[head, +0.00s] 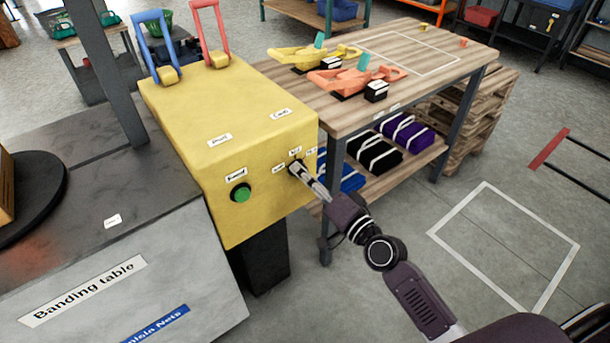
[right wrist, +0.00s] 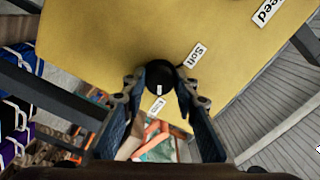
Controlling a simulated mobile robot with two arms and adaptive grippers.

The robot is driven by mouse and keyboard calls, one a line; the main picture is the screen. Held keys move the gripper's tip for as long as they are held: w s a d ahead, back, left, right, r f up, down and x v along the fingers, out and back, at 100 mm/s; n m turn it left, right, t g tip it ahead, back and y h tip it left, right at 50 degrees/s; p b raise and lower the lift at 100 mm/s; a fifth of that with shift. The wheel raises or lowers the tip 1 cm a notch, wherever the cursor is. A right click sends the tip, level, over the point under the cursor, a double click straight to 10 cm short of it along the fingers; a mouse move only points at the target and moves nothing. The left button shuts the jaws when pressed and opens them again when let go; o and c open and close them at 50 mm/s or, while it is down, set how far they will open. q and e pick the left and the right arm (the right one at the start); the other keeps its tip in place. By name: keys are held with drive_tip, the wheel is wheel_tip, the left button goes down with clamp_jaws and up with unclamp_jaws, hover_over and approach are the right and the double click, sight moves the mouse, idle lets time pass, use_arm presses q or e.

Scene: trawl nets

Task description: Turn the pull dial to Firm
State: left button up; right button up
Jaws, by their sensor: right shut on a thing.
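The pull dial is a round black knob (right wrist: 160,70) on the front face of the yellow box (head: 225,150). In the right wrist view a small white mark shows on the knob. A "Soft" label (right wrist: 196,55) lies beside it, and another small label (right wrist: 157,106) lies on the mark's side, too small to read surely. In the head view small labels stand around the dial, which my fingers mostly hide. My right gripper (head: 297,170) is at the box's right front; its fingers (right wrist: 160,88) are shut on the dial from both sides. My left gripper is out of view.
A green button (head: 240,194) sits left of the dial. A blue lever (head: 155,50) and a red lever (head: 209,30) rise from the box's far end. A wooden table (head: 350,110) with yellow and orange devices stands right behind. The banding table (head: 90,240) is at left.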

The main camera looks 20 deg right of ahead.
drive_tip(key=shift+w+r, duration=0.15)
drive_tip(key=shift+r, duration=0.25)
drive_tip(key=o, duration=1.2)
drive_tip(key=shift+w+f, duration=0.1)
drive_tip(key=shift+w, duration=0.05)
drive_tip(key=shift+c, duration=0.2)
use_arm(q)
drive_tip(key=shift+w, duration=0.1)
use_arm(e)
drive_tip(key=shift+f, duration=0.15)
drive_tip(key=v, duration=1.2)
drive_tip(key=shift+a, duration=0.1)
